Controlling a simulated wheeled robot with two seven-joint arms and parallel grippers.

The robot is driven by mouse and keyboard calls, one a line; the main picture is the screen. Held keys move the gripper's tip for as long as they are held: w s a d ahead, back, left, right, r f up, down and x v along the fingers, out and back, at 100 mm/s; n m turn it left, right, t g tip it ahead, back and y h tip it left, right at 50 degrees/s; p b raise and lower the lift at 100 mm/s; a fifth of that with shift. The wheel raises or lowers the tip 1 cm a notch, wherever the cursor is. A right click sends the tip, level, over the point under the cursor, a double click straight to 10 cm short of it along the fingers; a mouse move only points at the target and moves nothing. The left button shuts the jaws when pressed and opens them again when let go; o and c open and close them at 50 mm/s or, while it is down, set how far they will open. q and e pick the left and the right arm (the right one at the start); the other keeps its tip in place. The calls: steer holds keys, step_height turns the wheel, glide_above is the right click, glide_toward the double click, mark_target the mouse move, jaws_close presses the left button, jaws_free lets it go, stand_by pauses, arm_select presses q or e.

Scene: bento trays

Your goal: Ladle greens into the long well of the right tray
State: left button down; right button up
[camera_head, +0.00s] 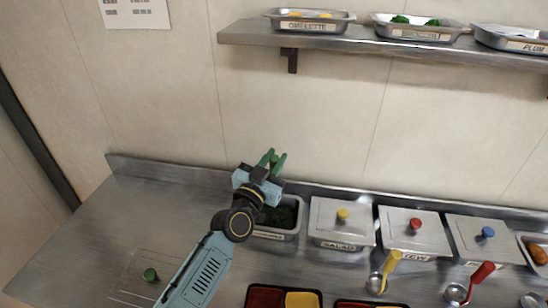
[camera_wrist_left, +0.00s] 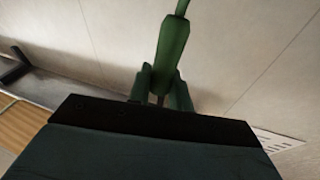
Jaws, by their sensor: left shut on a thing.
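My left gripper (camera_head: 273,163) is raised above the open greens container near the back wall. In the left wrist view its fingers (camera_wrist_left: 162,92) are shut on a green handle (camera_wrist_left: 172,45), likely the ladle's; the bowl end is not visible. The greens container (camera_head: 296,232) holds dark greens (camera_head: 280,215), partly covered by my arm. The right tray (camera_head: 338,304) shows only its top edge and a red compartment at the bottom of the head view; its long well cannot be made out. My right gripper is not in view.
Lidded containers with yellow (camera_head: 342,214), red (camera_head: 416,223) and blue (camera_head: 488,232) knobs stand to the right. Yellow (camera_head: 392,261) and red (camera_head: 482,272) ladles lie before them. Another tray (camera_head: 320,292) is at the bottom. A green-knobbed lid (camera_head: 150,274) lies left. A shelf (camera_head: 350,39) hangs above.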

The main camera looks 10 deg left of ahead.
arm_select(q)
step_height(320, 180, down, 11)
steer(key=b, duration=1)
steer(key=shift+f, duration=0.15)
stand_by(0.7)
step_height(320, 180, up, 10)
steer(key=p, duration=1)
